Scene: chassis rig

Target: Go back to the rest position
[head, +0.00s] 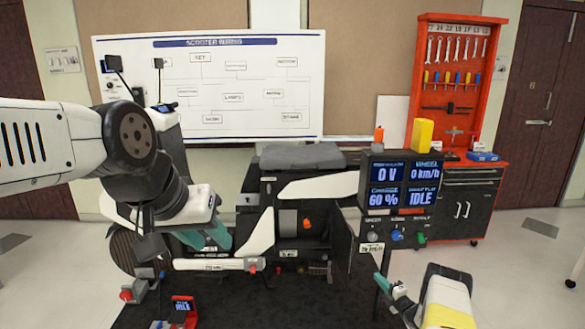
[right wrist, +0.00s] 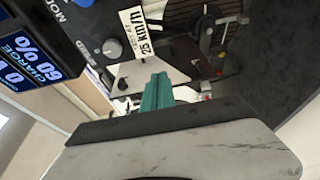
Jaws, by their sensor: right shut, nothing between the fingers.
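My left arm comes in from the left and hangs over the scooter's front. Its gripper (head: 207,238) has teal fingers pointing down beside the white scooter body; whether they are apart is unclear. My right gripper (head: 382,284) is low, in front of the display console and right of the scooter. Its teal fingers also show in the right wrist view (right wrist: 155,92), shut with nothing between them.
The scooter (head: 305,190) stands on a dark mat. The display console (head: 400,185), reading 0 V, 60 % and IDLE, stands close to my right gripper. A red tool cabinet (head: 465,85) is at the back right.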

